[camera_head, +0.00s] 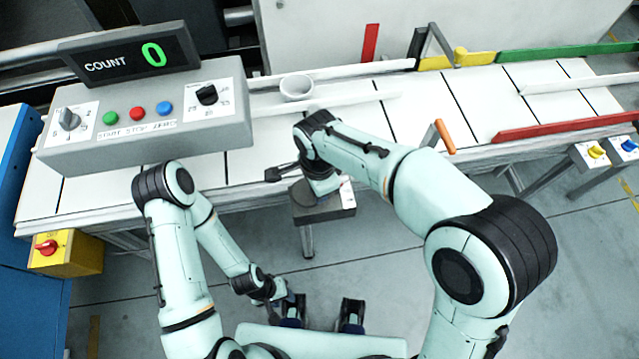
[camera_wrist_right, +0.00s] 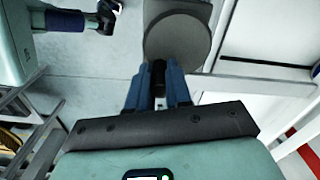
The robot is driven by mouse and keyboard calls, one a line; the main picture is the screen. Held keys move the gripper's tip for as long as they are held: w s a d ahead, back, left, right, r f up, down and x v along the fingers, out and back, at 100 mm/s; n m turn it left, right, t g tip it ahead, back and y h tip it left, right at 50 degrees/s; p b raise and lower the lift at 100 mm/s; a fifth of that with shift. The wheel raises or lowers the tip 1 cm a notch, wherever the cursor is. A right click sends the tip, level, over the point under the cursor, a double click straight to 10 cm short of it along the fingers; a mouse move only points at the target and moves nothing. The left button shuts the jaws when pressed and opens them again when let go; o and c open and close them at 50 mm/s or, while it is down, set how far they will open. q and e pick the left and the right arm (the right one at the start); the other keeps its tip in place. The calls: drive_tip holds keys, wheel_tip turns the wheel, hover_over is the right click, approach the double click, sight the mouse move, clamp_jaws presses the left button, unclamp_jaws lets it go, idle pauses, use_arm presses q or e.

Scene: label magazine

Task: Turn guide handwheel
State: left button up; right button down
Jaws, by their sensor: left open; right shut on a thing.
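The guide handwheel is a round grey disc (camera_wrist_right: 177,42) in the right wrist view, just beyond my right fingertips. In the head view, part of a dark disc (camera_head: 302,194) shows at a small mount on the conveyor's front edge, partly hidden by my right wrist. My right gripper (camera_wrist_right: 158,75) has its blue fingers shut on a small dark handle (camera_wrist_right: 159,72) at the disc's near rim. My left gripper (camera_head: 276,293) is open, low in front of the conveyor, and apart from the handwheel.
A grey control panel (camera_head: 150,135) with a COUNT display (camera_head: 128,58) reading 0 stands on the conveyor's left. A white cup (camera_head: 297,87) stands on the belt behind my right wrist. An orange lever (camera_head: 444,137) and red rail (camera_head: 560,124) are right. The floor in front is mostly clear.

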sight(313, 202)
drive_tip(key=m, duration=0.3)
drive_tip(key=shift+s+a, duration=0.3)
drive_tip(key=shift+s, duration=0.1)
use_arm(q)
drive_tip(key=shift+w+r+p, duration=0.15)
drive_tip(key=shift+r+p, duration=0.25)
drive_tip(key=shift+r, duration=0.1)
use_arm(e)
drive_tip(key=shift+s+a+m, duration=0.1)
drive_tip(key=shift+a+m, duration=0.05)
drive_tip(key=shift+m, duration=0.65)
drive_tip(key=shift+s+a+m, duration=0.1)
drive_tip(key=shift+m, duration=0.7)
drive_tip(key=c, duration=1.1)
unclamp_jaws()
drive_tip(key=shift+o, duration=0.2)
use_arm(q)
drive_tip(key=shift+w+r+p, duration=0.3)
drive_tip(key=shift+r+p, duration=0.15)
drive_tip(key=shift+r, duration=0.1)
drive_tip(key=shift+w+r+p, duration=0.25)
drive_tip(key=shift+r+p, duration=0.2)
drive_tip(key=shift+r, duration=0.05)
use_arm(e)
wheel_tip(313, 202, up, 14)
drive_tip(key=shift+f, duration=0.25)
